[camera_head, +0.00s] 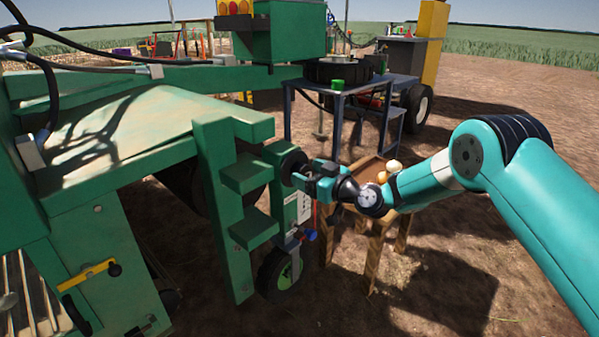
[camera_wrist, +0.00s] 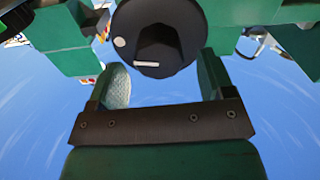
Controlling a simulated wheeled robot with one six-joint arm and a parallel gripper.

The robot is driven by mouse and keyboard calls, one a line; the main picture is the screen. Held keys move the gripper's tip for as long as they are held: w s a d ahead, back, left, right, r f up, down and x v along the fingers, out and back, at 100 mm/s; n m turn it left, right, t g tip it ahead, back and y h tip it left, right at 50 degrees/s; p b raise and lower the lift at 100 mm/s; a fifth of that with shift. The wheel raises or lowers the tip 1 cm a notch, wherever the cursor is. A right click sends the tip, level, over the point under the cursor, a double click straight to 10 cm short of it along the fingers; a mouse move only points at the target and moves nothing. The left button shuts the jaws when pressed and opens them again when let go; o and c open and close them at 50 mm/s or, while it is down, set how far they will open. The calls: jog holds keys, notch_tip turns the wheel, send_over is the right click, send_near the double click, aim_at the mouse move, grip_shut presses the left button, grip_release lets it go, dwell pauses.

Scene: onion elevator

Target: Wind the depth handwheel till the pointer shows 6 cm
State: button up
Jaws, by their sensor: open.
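The depth handwheel (camera_head: 293,166) is a dark round disc on a green post beside the machine. In the wrist view the black handwheel (camera_wrist: 130,22) fills the top middle, with a dark block-shaped hub and a small pale mark near its left edge. My gripper (camera_head: 308,180) is at the wheel, its jaws pointing at it. In the wrist view my gripper (camera_wrist: 162,68) is open, one finger on each side below the wheel; I cannot tell whether either touches it. A white scale plate (camera_head: 304,206) is on the post; its pointer reading is too small to make out.
A small wheel (camera_head: 283,272) stands under the post. A wooden stand (camera_head: 372,225) with onions is just behind my forearm. Green machine beams (camera_head: 225,200) crowd the left. A blue-framed table (camera_head: 340,90) is behind. Bare soil (camera_head: 440,280) is open at lower right.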

aim_at(305, 172)
jog(key=shift+x, duration=1.8)
jog(key=c, duration=0.9)
